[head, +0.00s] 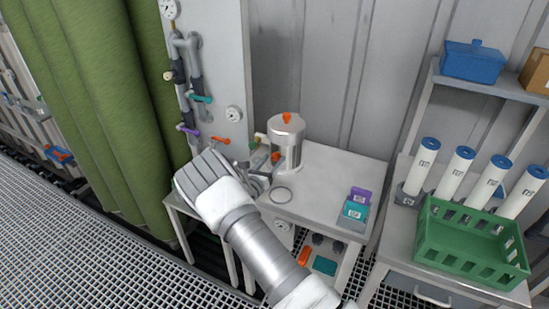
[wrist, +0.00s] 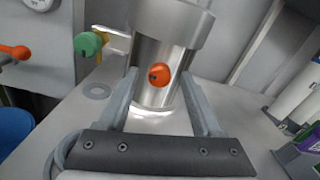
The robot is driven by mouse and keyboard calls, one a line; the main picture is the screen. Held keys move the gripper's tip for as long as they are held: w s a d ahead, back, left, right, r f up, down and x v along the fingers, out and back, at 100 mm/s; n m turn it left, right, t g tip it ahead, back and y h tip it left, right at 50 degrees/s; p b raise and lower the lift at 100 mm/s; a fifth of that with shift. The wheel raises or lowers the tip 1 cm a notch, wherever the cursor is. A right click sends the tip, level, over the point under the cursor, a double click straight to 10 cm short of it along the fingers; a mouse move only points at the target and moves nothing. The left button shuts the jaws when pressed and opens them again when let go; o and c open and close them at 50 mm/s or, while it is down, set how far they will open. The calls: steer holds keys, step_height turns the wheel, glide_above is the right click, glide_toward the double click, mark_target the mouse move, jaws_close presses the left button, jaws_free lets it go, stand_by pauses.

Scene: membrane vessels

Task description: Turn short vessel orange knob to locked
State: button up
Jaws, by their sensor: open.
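The short vessel (head: 291,153) is a metallic cylinder with a wider lid, standing upright on a grey table. It fills the upper middle of the wrist view (wrist: 150,97), its top cut off. An orange knob (wrist: 158,74) sits on its near side, below the lid's rim. In the head view an orange knob (head: 287,118) shows on the lid, and another orange part (head: 275,157) shows at the vessel's left side. My gripper (wrist: 159,78) is open, its fingers apart on either side of the side knob in the wrist view. I cannot tell whether they touch it.
A green knob (wrist: 88,43) stands left of the vessel. A pipe panel (head: 215,75) with coloured handles rises behind. A flat ring (head: 281,195) lies on the table (head: 325,175). Purple and teal boxes (head: 355,209) sit at its right. A green crate (head: 470,262) stands further right.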

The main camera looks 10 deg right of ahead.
steer(key=shift+x, duration=0.95)
steer(key=shift+c, duration=0.2)
jaws_close()
